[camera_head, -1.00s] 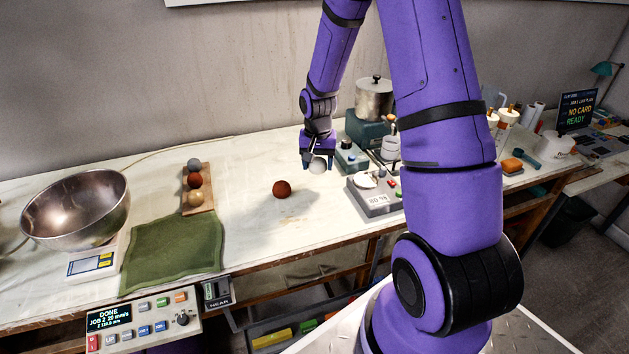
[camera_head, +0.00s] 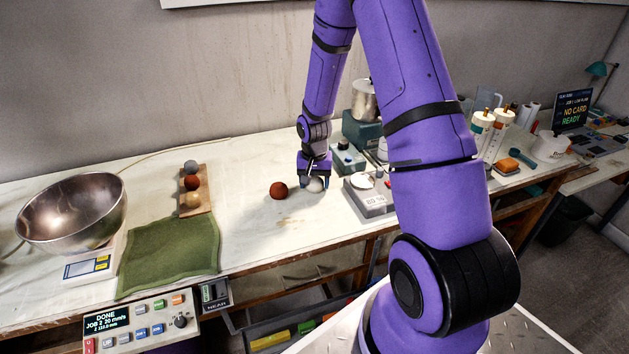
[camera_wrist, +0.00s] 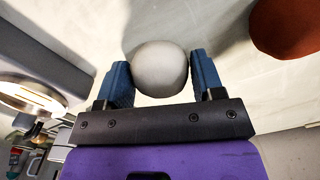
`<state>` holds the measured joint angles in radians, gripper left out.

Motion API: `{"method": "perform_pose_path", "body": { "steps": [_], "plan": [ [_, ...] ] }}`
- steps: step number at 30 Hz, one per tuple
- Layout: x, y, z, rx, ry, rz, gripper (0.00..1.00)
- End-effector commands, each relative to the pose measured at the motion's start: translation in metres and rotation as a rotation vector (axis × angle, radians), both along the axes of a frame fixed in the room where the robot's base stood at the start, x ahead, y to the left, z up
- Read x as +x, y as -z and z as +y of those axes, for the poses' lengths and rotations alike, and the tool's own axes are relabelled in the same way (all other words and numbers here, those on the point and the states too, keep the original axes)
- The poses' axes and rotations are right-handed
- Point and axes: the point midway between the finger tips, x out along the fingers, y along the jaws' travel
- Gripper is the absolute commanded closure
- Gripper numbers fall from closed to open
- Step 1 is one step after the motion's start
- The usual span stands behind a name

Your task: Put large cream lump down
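The large cream lump (camera_head: 315,185) is a pale round ball at the worktable's surface, just right of a reddish-brown ball. My gripper (camera_head: 314,178) points down over it. In the wrist view the lump (camera_wrist: 160,70) sits between the two blue fingers of my gripper (camera_wrist: 161,78), and both fingers appear to touch its sides. The lump seems to rest on or just above the pale table (camera_head: 245,225); its exact contact is hard to tell.
The reddish-brown ball (camera_head: 278,190) is close on the left. A green cloth (camera_head: 168,257), a board with small balls (camera_head: 207,196) and a metal bowl (camera_head: 70,210) lie further left.

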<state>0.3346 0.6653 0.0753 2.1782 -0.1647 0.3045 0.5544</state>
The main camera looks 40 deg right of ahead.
Motion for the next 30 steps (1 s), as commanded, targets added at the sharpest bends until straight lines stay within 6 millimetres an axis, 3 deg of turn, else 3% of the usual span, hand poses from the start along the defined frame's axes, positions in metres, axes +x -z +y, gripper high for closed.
{"method": "perform_pose_path", "body": {
  "steps": [1,3,14,20,30],
  "plan": [
    [0.0,0.0,0.0,0.0,0.0,0.0,0.27],
    [0.0,0.0,0.0,0.0,0.0,0.0,0.15],
    [0.0,-0.005,0.0,0.0,0.0,-0.001,0.15],
    [0.001,-0.032,0.0,-0.001,0.002,-0.004,0.15],
    [0.001,-0.095,0.0,-0.002,0.0,-0.004,0.15]
  ]
}}
